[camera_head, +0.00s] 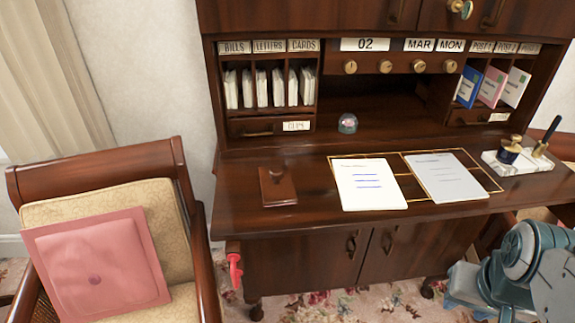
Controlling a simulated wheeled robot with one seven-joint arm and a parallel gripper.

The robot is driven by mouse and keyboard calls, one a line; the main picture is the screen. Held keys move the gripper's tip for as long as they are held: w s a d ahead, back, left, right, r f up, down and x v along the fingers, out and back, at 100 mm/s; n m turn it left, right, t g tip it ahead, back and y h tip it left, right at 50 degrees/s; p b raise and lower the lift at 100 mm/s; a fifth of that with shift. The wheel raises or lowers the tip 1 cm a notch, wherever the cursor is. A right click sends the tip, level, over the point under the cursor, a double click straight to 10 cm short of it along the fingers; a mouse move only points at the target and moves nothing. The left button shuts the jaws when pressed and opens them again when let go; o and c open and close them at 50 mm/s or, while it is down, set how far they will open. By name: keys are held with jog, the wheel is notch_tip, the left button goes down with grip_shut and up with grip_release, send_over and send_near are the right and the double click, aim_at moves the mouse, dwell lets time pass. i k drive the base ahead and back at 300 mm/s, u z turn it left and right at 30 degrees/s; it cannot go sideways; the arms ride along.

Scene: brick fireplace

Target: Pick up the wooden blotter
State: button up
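The wooden blotter (279,191) is a small reddish-brown block with a round knob on top. It lies on the left part of the dark wooden desk top (240,212), to the left of the white papers and apart from them. Teal and grey parts of my arm show at the lower right, in front of the desk. My gripper's fingers do not show. Nothing covers the blotter.
Two paper stacks (370,185) (445,177) lie right of the blotter. A glass paperweight (347,123) stands behind; a pen-and-ink stand (520,158) is at right. A chair (95,160) with a pink cushion (97,262) stands at left. A red object (235,270) hangs at the desk's left edge.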

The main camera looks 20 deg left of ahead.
aim_at(278, 188)
jog(key=u, duration=1.45)
